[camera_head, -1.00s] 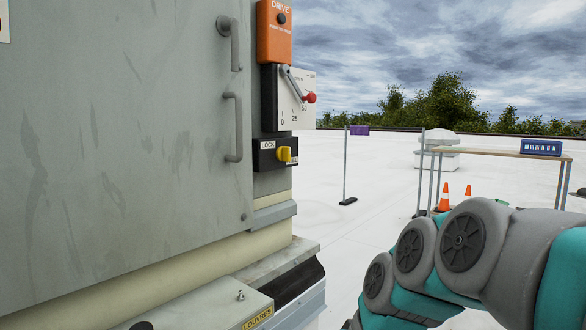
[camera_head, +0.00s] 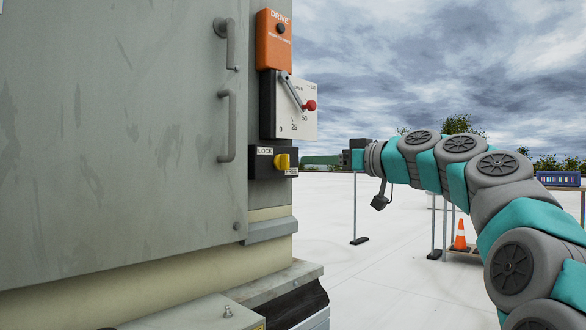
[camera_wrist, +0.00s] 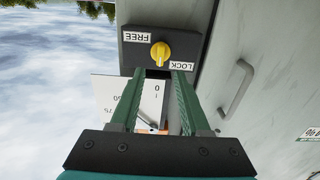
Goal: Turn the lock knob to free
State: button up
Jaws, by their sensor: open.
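The yellow lock knob (camera_head: 282,161) sits on a black box (camera_head: 262,163) low on the side of the grey cabinet, with a white LOCK label (camera_head: 265,151) at its upper left. In the wrist view the knob (camera_wrist: 160,52) appears upside down, between the FREE label (camera_wrist: 137,37) and the LOCK label (camera_wrist: 181,66). Its ridge looks roughly in line with the picture's vertical, slightly tilted. My gripper (camera_wrist: 155,72) is open and empty, its two green fingers pointing towards the knob, apart from it. In the head view my gripper (camera_head: 347,158) is to the right of the box.
Above the box are a white dial plate (camera_head: 290,122) with a red-tipped lever (camera_head: 309,105) and an orange DRIVE box (camera_head: 273,42). A ledge (camera_head: 270,284) juts out below. A cone (camera_head: 460,236) and posts stand behind.

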aim_at(288, 160)
jog(key=shift+p+x, duration=0.45)
jog(key=shift+x, duration=3.4)
jog(key=shift+c, duration=0.2)
grip_shut()
